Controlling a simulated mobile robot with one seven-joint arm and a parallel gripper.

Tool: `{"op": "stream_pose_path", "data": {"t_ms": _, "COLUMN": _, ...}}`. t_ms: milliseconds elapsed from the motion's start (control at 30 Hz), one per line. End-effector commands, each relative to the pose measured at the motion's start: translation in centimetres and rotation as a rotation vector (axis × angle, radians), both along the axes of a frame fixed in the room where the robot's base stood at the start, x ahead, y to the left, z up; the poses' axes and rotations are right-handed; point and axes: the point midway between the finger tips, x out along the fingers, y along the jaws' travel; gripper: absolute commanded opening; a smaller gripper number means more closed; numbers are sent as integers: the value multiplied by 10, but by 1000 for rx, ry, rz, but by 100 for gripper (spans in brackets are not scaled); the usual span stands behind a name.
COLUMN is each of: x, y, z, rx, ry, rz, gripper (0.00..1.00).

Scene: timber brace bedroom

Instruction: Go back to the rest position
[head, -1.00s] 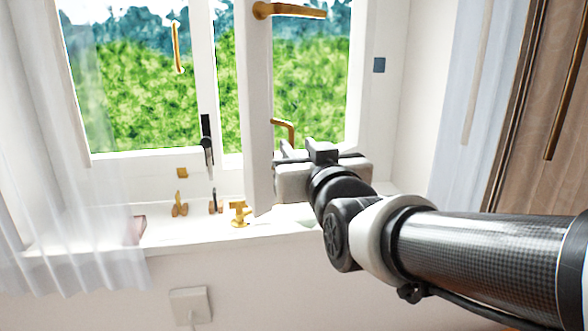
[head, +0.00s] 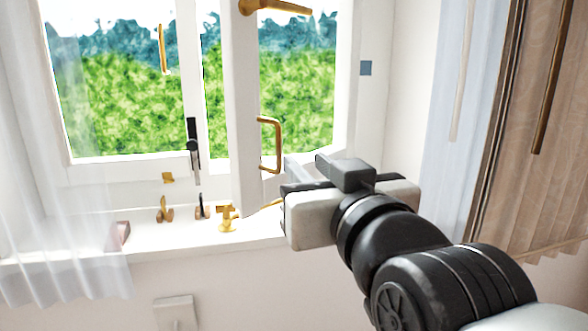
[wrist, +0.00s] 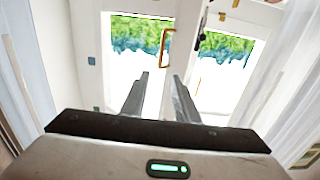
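My gripper (wrist: 162,88) shows in the wrist view with its two dark fingers apart and nothing between them. In the head view my gripper (head: 302,172) is in front of the window, to the right of the open white casement (head: 245,120). A brass pull handle (head: 277,145) on the casement is just beyond and left of the fingers, apart from them as far as I can see. The same brass handle (wrist: 167,48) shows beyond the fingertips in the wrist view.
The white sill (head: 150,238) holds small brass fittings (head: 226,217) and a pinkish block (head: 119,236). A sheer curtain (head: 60,240) hangs at left. A wall socket (head: 175,309) is below the sill.

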Motion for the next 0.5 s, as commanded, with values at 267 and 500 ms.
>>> {"op": "stream_pose_path", "data": {"t_ms": 267, "x": 4, "y": -12, "z": -34, "rx": -31, "ry": 140, "rz": -26, "gripper": 28}}
{"op": "stream_pose_path", "data": {"t_ms": 500, "x": -23, "y": -57, "z": -143, "rx": -100, "ry": 629, "rz": -120, "gripper": 28}}
